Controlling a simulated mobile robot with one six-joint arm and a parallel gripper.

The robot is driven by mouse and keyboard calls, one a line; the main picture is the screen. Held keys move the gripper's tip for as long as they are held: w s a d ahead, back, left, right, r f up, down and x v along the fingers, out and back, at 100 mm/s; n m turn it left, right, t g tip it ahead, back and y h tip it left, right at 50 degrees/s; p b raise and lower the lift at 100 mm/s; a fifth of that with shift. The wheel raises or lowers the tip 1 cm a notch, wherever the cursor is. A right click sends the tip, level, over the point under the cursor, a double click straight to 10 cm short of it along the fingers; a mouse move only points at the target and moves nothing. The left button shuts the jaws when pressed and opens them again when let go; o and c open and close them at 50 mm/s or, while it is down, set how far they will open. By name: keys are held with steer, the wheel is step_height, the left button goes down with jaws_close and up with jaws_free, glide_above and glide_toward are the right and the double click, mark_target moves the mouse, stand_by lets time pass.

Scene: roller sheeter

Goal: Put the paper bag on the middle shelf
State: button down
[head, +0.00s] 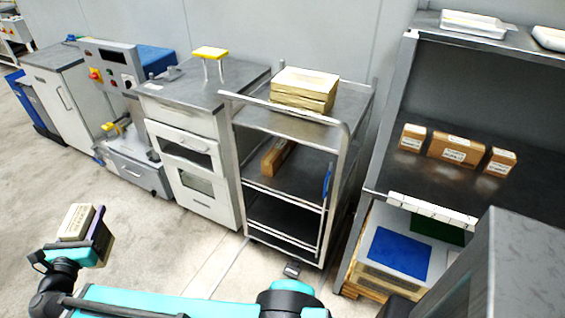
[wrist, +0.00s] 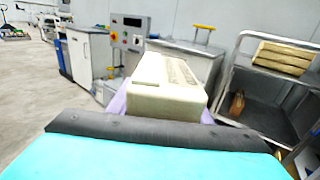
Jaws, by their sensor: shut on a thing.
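My gripper (head: 92,238) is at the lower left of the head view, out over the floor and well left of the trolley. It is shut on a beige, block-shaped paper bag (head: 75,222) with print on its side. The bag also shows in the middle of the wrist view (wrist: 168,88), its lower part hidden by my gripper. The grey metal trolley (head: 345,140) has a middle shelf (head: 311,180) with a brown block (head: 278,157) lying at its left; the rest of that shelf looks bare.
A stack of beige packs (head: 303,88) lies on the trolley's top. A white cabinet with a yellow-topped stand (head: 210,54) is left of it. At right, a rack shelf (head: 390,182) bears brown boxes (head: 455,150). The floor (head: 165,245) before the cabinets is clear.

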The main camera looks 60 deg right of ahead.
steer(key=s+d+f+m+g+h+b, duration=0.1)
steer(key=s+d+f+m+g+b, duration=0.2)
steer(key=d, duration=0.8)
steer(key=s+d+f+m+g+h+b, duration=0.15)
steer(key=d+f+b, duration=0.3)
steer(key=d, duration=0.75)
steer(key=s+d+f+m+g+h+b, duration=0.15)
steer(key=d+g+b, duration=0.3)
steer(key=d, duration=0.65)
steer(key=s+d+f+m+g+b, duration=0.2)
steer(key=s+d+b, duration=0.4)
steer(key=s+d, duration=0.6)
steer(key=s+d+f+m+g+y+b, duration=0.1)
steer(key=s+d+f+m+g+b, duration=0.2)
steer(key=s+d, duration=1)
step_height(320, 180, down, 4)
steer(key=d+g+b, duration=0.2)
steer(key=shift+s+d+f+g+b, duration=0.2)
steer(key=shift+d+f+g+b, duration=0.1)
steer(key=shift+d+b, duration=0.1)
steer(key=b+x, duration=0.1)
steer(key=x, duration=1.5)
steer(key=shift+s+d+f, duration=0.15)
steer(key=shift+d+f, duration=0.05)
steer(key=shift+d, duration=0.05)
